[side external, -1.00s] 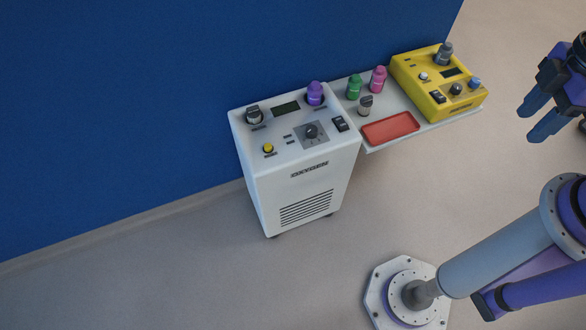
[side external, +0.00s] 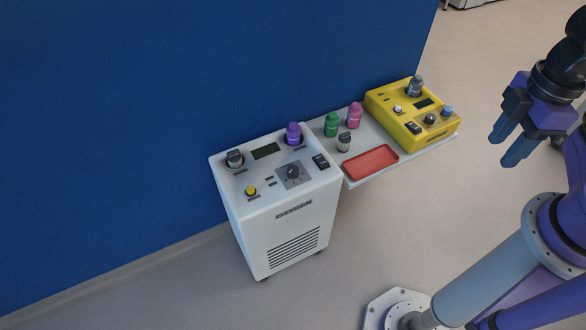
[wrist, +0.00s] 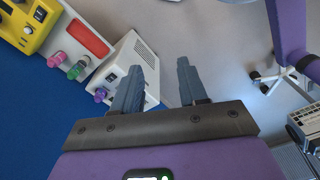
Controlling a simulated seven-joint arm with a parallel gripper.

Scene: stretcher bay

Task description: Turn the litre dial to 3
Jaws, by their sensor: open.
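The white oxygen unit (side external: 285,235) stands on the floor by the blue wall. Its dial (side external: 292,172), a dark knob on a grey square plate, sits on the top panel; its numbers are too small to read. My gripper (side external: 503,150) is open and empty, in the air to the right of the yellow device, well away from the dial. In the wrist view the gripper fingers (wrist: 160,85) are apart with nothing between them, and the white unit (wrist: 140,60) lies beyond the left finger. The dial cannot be made out there.
A shelf right of the unit holds a red tray (side external: 370,162), green (side external: 331,125) and pink (side external: 355,116) bottles, a grey-capped piece (side external: 344,142) and a yellow device (side external: 405,125). The unit's top carries a purple-capped part (side external: 293,134), a yellow button (side external: 251,191) and a black switch (side external: 321,162).

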